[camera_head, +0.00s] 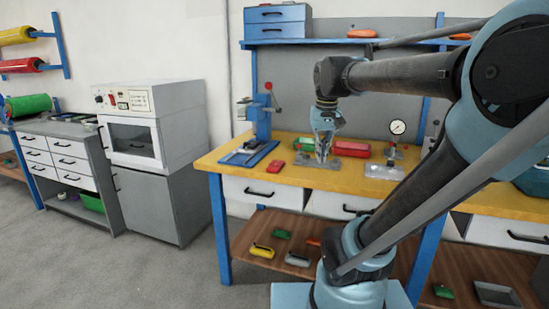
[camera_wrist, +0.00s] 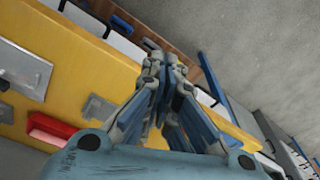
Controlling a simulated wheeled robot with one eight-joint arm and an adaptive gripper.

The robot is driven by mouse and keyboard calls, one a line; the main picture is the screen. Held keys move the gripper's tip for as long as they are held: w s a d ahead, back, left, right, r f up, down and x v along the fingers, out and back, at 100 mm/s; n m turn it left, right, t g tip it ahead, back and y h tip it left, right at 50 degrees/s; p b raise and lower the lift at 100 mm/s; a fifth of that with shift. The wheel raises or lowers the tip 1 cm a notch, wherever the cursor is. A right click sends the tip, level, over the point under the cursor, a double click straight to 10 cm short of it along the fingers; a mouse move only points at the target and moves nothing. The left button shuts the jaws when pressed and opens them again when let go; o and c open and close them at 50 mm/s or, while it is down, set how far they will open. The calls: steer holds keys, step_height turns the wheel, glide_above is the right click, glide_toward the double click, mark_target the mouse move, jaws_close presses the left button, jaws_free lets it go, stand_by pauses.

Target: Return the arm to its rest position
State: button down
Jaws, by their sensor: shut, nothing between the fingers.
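My arm reaches from the right side of the head view, bent at the elbow over the workbench. My gripper (camera_head: 322,158) points down above the yellow bench top (camera_head: 220,161). In the wrist view my gripper (camera_wrist: 164,62) has its fingers together with nothing between them. The bench's front edge and drawers show beyond the fingers in the wrist view.
A blue press (camera_head: 259,125) stands left of my gripper, with a small red block (camera_head: 275,166) near it. A dial gauge (camera_head: 397,128) stands farther right. A grey oven (camera_head: 135,140) is left of the bench; open floor lies in front.

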steer(key=s+d+f, duration=0.2)
steer(key=s+f, duration=0.4)
steer(key=f, duration=0.3)
steer(key=s+d+f, duration=0.2)
steer(key=s+f, duration=0.4)
steer(key=f, duration=0.4)
steer(key=shift+f+m+t, duration=0.15)
steer(key=shift+m+t, duration=0.15)
steer(key=shift+t, duration=0.1)
steer(key=shift+w, duration=0.1)
steer(key=shift+w+f, duration=0.2)
steer(key=shift+w, duration=0.25)
